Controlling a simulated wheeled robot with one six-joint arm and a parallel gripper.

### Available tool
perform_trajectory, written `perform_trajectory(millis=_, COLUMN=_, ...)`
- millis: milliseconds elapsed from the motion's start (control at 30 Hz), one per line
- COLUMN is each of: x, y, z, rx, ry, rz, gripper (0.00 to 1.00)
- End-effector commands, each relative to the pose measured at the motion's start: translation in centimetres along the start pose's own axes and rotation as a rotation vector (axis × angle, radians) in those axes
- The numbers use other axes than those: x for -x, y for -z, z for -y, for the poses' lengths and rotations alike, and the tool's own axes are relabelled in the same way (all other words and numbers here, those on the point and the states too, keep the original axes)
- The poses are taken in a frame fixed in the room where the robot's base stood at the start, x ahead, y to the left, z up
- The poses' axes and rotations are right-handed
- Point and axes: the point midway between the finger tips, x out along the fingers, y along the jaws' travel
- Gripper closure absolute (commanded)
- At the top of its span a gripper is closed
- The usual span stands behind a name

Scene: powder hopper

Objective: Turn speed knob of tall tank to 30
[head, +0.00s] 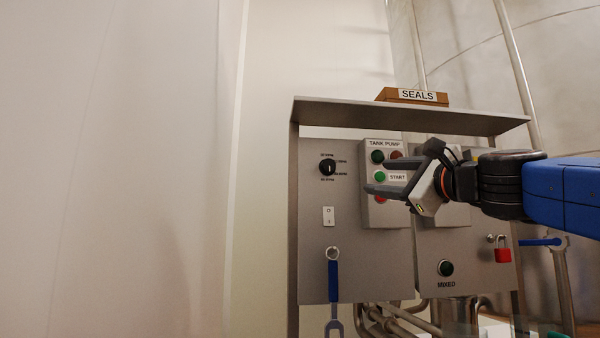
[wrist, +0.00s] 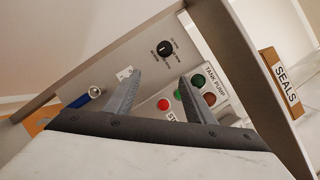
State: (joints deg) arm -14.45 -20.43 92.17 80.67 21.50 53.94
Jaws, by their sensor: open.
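The speed knob (head: 327,167) is a round black knob on the left part of the grey panel, ringed by small RPM labels too small to read surely. A light mark on it seems to point up in the head view. In the wrist view the knob (wrist: 166,48) shows beyond the fingers, between their tips. My gripper (head: 371,182) is open and empty, in front of the tank pump box and to the right of the knob. The fingers (wrist: 159,76) point toward the panel and appear apart from the knob.
The tank pump box (head: 369,215) has green and red buttons. A shelf (head: 340,112) with a SEALS box (head: 412,96) overhangs the panel. A red padlock (head: 502,255) hangs at right.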

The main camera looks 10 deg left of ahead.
Motion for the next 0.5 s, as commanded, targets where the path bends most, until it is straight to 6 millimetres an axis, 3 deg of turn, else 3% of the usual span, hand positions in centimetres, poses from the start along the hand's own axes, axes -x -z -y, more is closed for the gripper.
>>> perform_trajectory(millis=100, x=-0.7, y=-1.0, z=1.3, rx=-0.064, ry=0.028, rz=0.019, gripper=0.51)
perform_trajectory(millis=267, x=-1.7, y=-1.1, z=1.5, rx=-0.078, ry=0.033, rz=0.021, gripper=0.51)
perform_trajectory(millis=500, x=-5.2, y=-1.1, z=1.5, rx=-0.075, ry=0.030, rz=0.021, gripper=0.51)
